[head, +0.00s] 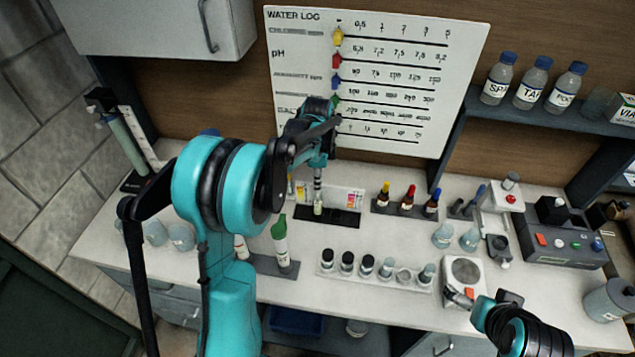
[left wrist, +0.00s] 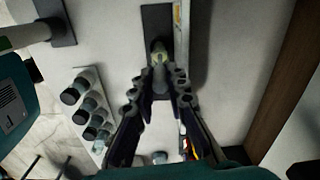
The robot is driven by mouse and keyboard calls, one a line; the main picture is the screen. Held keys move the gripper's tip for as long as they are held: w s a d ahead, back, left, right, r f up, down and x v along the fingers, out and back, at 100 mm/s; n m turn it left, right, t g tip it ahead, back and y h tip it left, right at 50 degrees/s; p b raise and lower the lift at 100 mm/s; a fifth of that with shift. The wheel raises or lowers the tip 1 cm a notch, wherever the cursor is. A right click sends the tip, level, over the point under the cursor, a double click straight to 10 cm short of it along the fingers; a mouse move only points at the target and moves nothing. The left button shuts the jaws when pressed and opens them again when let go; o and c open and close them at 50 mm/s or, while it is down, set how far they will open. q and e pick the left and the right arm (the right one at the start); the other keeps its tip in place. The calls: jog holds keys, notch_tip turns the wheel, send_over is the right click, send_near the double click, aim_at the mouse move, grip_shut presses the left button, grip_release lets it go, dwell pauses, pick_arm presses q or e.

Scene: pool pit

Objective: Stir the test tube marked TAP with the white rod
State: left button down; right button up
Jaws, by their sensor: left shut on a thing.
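My left gripper (head: 318,172) is shut on a slim thing above the dark pad (head: 345,217) in front of the colour chart. A small pale, greenish-tipped tube (head: 318,207) shows just below the fingers. In the left wrist view the fingers (left wrist: 160,82) close together, with the pale tip (left wrist: 158,50) beyond them over the pad. Whether the tip touches the pad is unclear. A white rack (head: 340,282) holds several small tubes, some dark-capped; their labels are unreadable. A bottle marked TAP (head: 531,84) stands on the shelf. I cannot make out the white rod. My right arm (head: 520,325) shows at lower right, its fingers unclear.
Three dropper bottles (head: 408,198) stand right of the pad. A green-and-white tube (head: 279,238) stands on a grey base to the left. A small white device (head: 466,275) and clear beakers (head: 443,236) are at right. The water log board (head: 400,35) rises behind.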

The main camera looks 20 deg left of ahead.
pick_arm(q)
jog(key=shift+r+p, duration=3.35)
jog(key=shift+r, duration=1.65)
jog(key=shift+f, duration=0.15)
